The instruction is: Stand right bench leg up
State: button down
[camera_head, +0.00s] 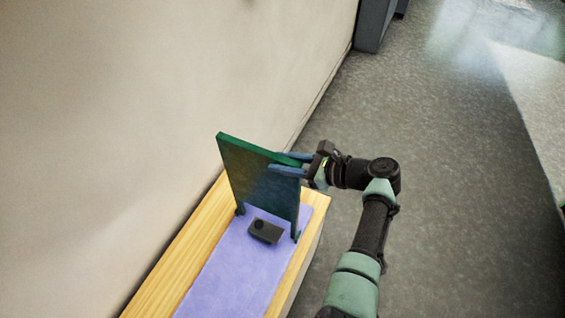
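A dark green-blue flat panel (258,178), which looks like the bench leg, stands nearly upright at the far end of the wooden bench top (172,285). Its two short feet are at the bottom, close to or on the purple mat (225,275); I cannot tell if they bear its weight. My gripper (288,163) comes from the right, with its blue fingers at the panel's upper right edge. One finger lies in front of the panel and the other behind, and they appear closed on it.
A small dark block (265,231) with a round knob lies on the mat just in front of the panel. A beige wall (130,110) runs close along the left. Grey floor (460,200) is open to the right. A dark cabinet (373,25) stands at the back.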

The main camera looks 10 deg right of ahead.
jog(key=shift+w+d, duration=0.5)
jog(key=c, duration=1)
grip_release()
jog(key=shift+w, duration=0.1)
jog(key=shift+b+v, duration=1.1)
jog(key=shift+v, duration=5.35)
jog(key=shift+a, duration=0.15)
